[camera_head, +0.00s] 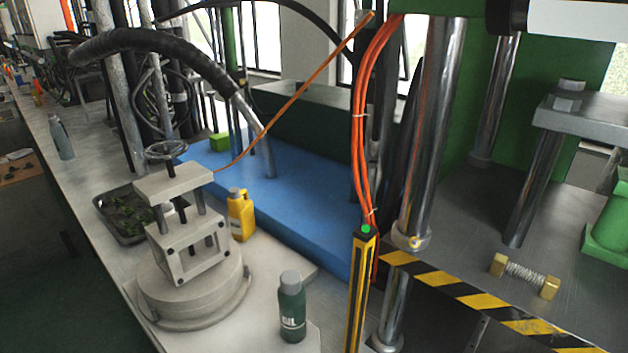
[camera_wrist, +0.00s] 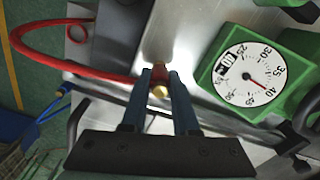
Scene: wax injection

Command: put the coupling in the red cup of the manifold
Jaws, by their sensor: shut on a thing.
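My gripper (camera_wrist: 159,84) shows only in the wrist view. Its two dark fingers are shut on a small brass piece, the coupling (camera_wrist: 159,91), between their tips. A small red part (camera_wrist: 158,70), which looks like the red cup, is just beyond the brass piece, against bright metal. I cannot tell whether the coupling touches it or sits in it. The fingers hide the sides of both. The rest of the manifold is not clear.
A green gauge (camera_wrist: 252,78) with a white dial stands right of the fingers. A red hose (camera_wrist: 30,50) curves in from the left. In the head view, a brass-ended spring piece (camera_head: 525,276) lies on the machine bed, and a green bottle (camera_head: 292,308) stands on the bench.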

